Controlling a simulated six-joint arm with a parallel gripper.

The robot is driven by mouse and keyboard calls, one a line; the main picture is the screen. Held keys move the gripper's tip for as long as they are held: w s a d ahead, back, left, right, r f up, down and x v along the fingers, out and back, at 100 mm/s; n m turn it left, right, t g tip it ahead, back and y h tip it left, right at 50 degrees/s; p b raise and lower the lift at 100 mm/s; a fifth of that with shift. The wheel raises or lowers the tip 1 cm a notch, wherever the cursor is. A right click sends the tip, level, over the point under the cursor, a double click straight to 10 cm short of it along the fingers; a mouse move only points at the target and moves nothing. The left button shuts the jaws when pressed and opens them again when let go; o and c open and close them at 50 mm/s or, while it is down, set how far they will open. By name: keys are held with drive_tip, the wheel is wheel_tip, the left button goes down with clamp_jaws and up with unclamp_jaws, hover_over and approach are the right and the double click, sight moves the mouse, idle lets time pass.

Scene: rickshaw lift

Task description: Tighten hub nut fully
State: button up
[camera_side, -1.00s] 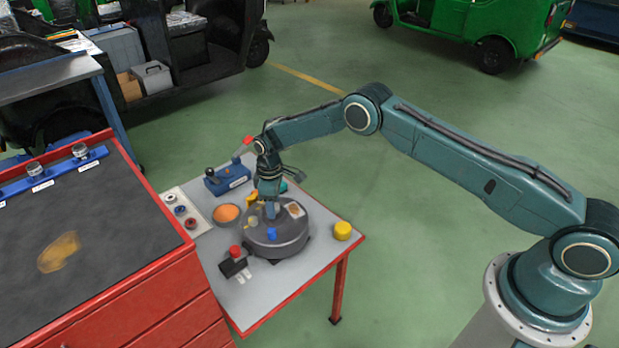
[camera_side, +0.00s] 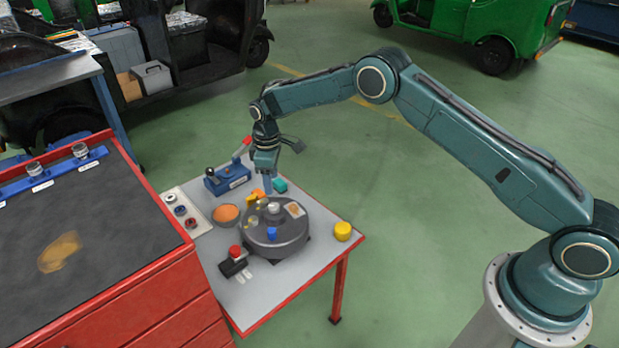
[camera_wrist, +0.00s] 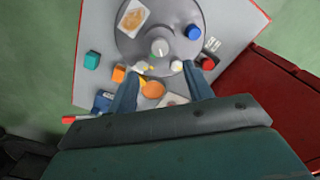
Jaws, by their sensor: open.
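The dark grey round hub drum (camera_side: 290,238) rests on the small red-edged table. A pale silvery piece at its centre, which looks like the hub nut (camera_side: 273,207), stands upright; it also shows in the wrist view (camera_wrist: 160,47). My gripper (camera_side: 267,186) is above and slightly behind the drum, pointing down, apart from the nut. In the wrist view its two fingers (camera_wrist: 159,73) are spread with nothing held between them. A blue cap (camera_side: 271,233) and a tan patch (camera_side: 294,210) are on the drum's top.
An orange-filled bowl (camera_side: 226,214), a blue fixture with a red lever (camera_side: 230,180) and a red-topped box (camera_side: 234,254) surround the drum. A yellow round piece (camera_side: 342,231) lies right. A red cabinet (camera_side: 170,300) stands left.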

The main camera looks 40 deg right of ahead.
drive_tip(key=shift+r, duration=2.3)
drive_tip(key=s+d+r+m+t, duration=0.1)
drive_tip(key=s+d+r+m, duration=0.15)
drive_tip(key=s+r, duration=0.8)
drive_tip(key=s+d+r+m+t, duration=0.1)
drive_tip(key=s+d+r+t, duration=0.35)
drive_tip(key=r, duration=1.05)
drive_tip(key=s+d+m, duration=0.1)
drive_tip(key=s+m, duration=0.3)
drive_tip(key=s, duration=2.4)
drive_tip(key=shift+s+d+r+m, duration=0.25)
drive_tip(key=shift+s+r+m, duration=0.1)
drive_tip(key=shift+w, duration=0.1)
